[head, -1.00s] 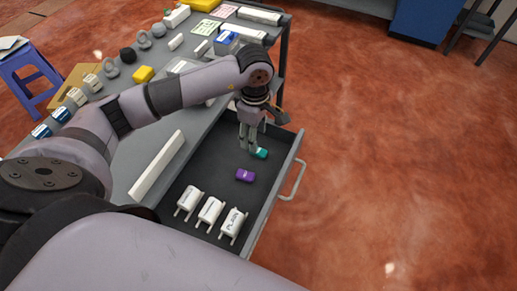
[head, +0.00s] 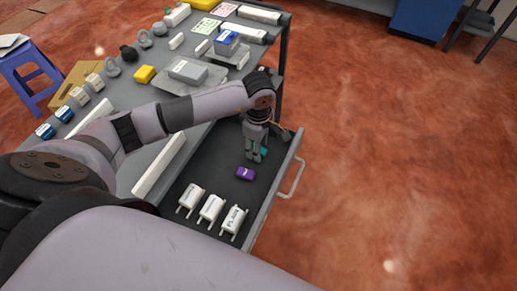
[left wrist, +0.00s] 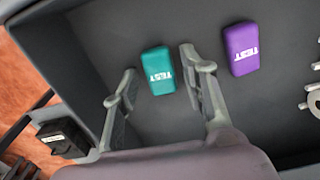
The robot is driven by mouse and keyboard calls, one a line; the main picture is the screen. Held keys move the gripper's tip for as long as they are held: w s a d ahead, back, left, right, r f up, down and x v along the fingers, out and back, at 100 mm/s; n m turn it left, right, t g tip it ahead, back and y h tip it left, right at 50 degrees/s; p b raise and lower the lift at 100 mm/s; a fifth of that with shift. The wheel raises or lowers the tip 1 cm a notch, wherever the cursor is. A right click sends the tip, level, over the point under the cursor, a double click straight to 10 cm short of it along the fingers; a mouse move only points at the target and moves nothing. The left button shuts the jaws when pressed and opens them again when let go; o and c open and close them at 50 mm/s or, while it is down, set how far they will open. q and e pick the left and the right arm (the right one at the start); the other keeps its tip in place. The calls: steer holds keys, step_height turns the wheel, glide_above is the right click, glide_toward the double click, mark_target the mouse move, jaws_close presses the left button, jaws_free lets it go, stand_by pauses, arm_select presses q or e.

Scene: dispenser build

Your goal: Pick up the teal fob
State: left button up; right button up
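The teal fob (left wrist: 157,70) lies flat on the floor of the open drawer. In the left wrist view it sits between and just beyond the two fingers of my left gripper (left wrist: 158,88), which is open and empty. In the head view the gripper (head: 255,160) points down into the drawer and hides most of the teal fob (head: 264,151). A purple fob (head: 245,173) lies nearby in the drawer; in the left wrist view it is right of the right finger (left wrist: 241,48). My right gripper is not in view.
Several white labelled pieces (head: 211,209) stand at the drawer's near end. The drawer's walls and handle (head: 293,180) lie close to my gripper. The grey worktop (head: 140,110) beside it holds blocks, rings and boxes.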

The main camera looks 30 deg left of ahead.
arm_select(q)
steer(key=c, duration=0.6)
steer(key=shift+r, duration=0.1)
